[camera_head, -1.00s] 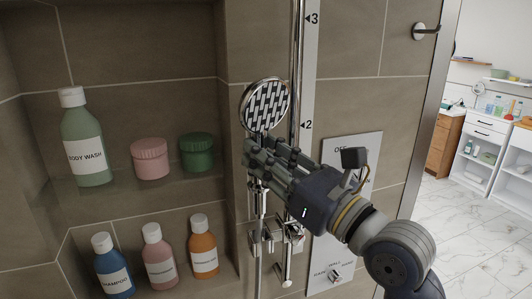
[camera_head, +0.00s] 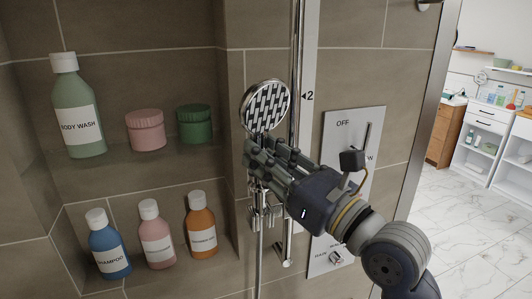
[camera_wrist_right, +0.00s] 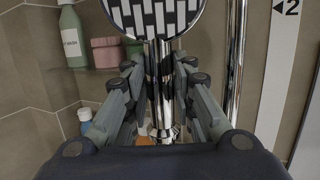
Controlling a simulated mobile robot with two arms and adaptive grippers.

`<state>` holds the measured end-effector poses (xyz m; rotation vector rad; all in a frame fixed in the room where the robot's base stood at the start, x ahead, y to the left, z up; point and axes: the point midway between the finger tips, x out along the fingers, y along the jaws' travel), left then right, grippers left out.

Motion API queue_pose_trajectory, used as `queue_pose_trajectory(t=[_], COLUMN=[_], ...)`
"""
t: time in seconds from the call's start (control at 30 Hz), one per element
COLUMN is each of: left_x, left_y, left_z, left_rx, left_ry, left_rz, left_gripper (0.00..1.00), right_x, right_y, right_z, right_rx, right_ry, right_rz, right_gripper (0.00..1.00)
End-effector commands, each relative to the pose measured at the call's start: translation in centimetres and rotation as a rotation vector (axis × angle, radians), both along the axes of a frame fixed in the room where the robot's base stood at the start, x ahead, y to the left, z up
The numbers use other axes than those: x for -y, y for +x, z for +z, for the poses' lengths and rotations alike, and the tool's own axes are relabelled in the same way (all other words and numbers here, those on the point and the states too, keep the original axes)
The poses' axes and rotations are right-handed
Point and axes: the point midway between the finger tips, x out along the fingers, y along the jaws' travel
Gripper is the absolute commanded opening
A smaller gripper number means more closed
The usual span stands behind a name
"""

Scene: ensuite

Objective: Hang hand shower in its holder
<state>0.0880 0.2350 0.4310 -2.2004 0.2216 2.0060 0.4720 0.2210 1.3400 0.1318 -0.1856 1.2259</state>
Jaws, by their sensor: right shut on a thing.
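The hand shower (camera_head: 266,105) has a round chrome head with a black-and-white patterned face. It is upright in front of the chrome rail (camera_head: 297,70). My right gripper (camera_head: 256,160) is shut on its handle just below the head; the wrist view shows the chrome handle (camera_wrist_right: 160,85) between the fingers. The chrome holder (camera_head: 268,214) shows on the rail just below my fingers. My fingers hide the handle's lower part, so I cannot tell whether it sits in the holder. My left gripper is not in view.
A niche at left holds a green body wash bottle (camera_head: 80,115), pink jar (camera_head: 146,130), green jar (camera_head: 195,125) and several bottles below. A control panel (camera_head: 345,150) is right of the rail, partly behind my arm. Open floor (camera_head: 465,225) lies far right.

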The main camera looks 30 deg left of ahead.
Motion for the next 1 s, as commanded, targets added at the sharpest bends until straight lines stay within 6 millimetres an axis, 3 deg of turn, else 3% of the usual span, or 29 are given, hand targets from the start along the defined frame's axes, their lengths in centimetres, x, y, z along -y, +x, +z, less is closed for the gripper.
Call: queue_pose_trajectory(t=[0.6,1.0], left_x=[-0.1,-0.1], left_y=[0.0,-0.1], left_z=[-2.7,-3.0], left_rx=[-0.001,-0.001], left_ry=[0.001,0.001], left_rz=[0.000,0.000], left_gripper=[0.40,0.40], right_x=[0.0,0.0], right_y=[0.0,-0.1], right_z=[-3.6,-4.0], right_rx=[0.002,0.002], right_ry=[0.002,0.003], right_rz=[0.001,0.001], right_gripper=[0.00,0.00])
